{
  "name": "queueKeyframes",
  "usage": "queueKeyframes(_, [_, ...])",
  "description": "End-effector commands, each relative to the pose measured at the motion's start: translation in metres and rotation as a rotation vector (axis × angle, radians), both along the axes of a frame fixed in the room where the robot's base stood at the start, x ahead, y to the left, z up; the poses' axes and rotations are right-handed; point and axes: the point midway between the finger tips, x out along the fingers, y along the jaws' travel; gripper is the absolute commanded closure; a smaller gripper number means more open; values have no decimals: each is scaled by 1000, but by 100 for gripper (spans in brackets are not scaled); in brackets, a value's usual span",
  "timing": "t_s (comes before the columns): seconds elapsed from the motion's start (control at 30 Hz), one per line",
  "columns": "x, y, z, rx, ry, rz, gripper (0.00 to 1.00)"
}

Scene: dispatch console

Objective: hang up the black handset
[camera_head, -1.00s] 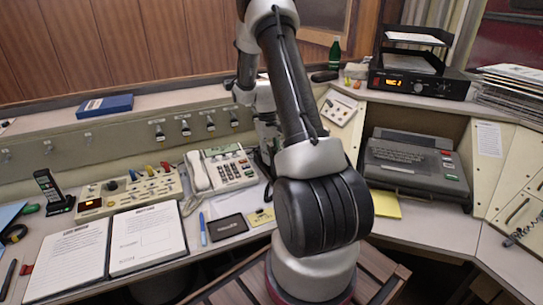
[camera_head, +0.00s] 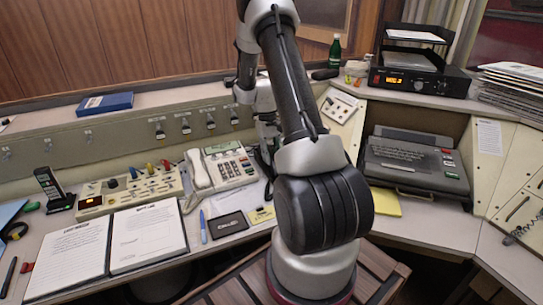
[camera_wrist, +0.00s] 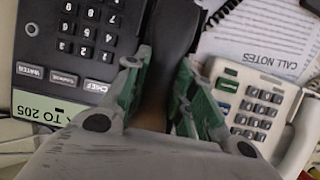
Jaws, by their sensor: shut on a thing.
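The black handset (camera_wrist: 174,38) runs between the fingers of my gripper (camera_wrist: 162,75) in the wrist view. The green-padded fingers are shut on it, one on each side. A dark desk phone (camera_wrist: 88,55) with a keypad, labelled buttons and a lit display lies on the left, close beside the handset. I cannot tell whether the handset touches the phone or is held above it. The handset's far ends are cut off or hidden.
A white phone (camera_wrist: 250,105) stands close on the right in the wrist view, its own white handset (camera_wrist: 302,140) beside it. A call notes sheet (camera_wrist: 262,38) lies above it. In the head view, an open binder (camera_head: 110,245) and a grey keyboard unit (camera_head: 415,165) flank my arm.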

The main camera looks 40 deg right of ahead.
Motion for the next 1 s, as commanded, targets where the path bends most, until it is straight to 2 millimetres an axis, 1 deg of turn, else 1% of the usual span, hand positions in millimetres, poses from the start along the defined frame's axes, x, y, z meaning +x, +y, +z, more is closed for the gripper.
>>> queueKeyframes(0.37, [0,0,0,0,0,0,100])
queueKeyframes(0.77, [1,0,-6,0,-1,0,100])
queueKeyframes(0.8, [1,0,-6,0,-1,0,70])
queueKeyframes(0.87, [1,0,-6,0,-1,0,59])
queueKeyframes(0.9, [1,0,-6,0,-1,0,52])
queueKeyframes(0.93, [1,0,-6,0,-1,0,49])
queueKeyframes(1.0, [1,-1,-6,0,-1,0,49])
